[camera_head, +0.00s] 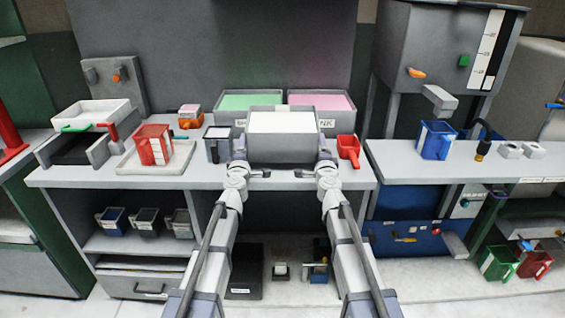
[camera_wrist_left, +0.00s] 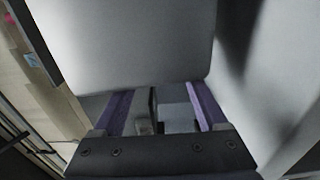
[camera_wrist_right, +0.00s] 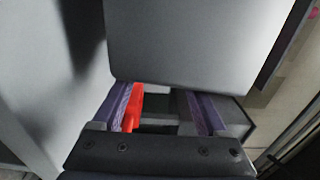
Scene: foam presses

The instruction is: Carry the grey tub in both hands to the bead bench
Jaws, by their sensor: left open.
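The grey tub (camera_head: 283,150) with a white filling stands level at the front middle of the long bench (camera_head: 90,177). My left gripper (camera_head: 240,152) is at its left side and my right gripper (camera_head: 325,153) at its right side. In the left wrist view the left fingers (camera_wrist_left: 160,108) are apart, with a grey wall, probably the tub's, filling the upper picture. In the right wrist view the right fingers (camera_wrist_right: 165,108) are also apart below a similar grey wall. I see no grip on the tub; contact at the fingertips is hidden.
Behind the tub stand a green-filled bin (camera_head: 250,101) and a pink-filled bin (camera_head: 322,100). A dark cup (camera_head: 217,145) is close on the left, a red scoop (camera_head: 349,150) close on the right. A red jug (camera_head: 152,146) stands further left. A bench with a blue jug (camera_head: 436,140) is at right.

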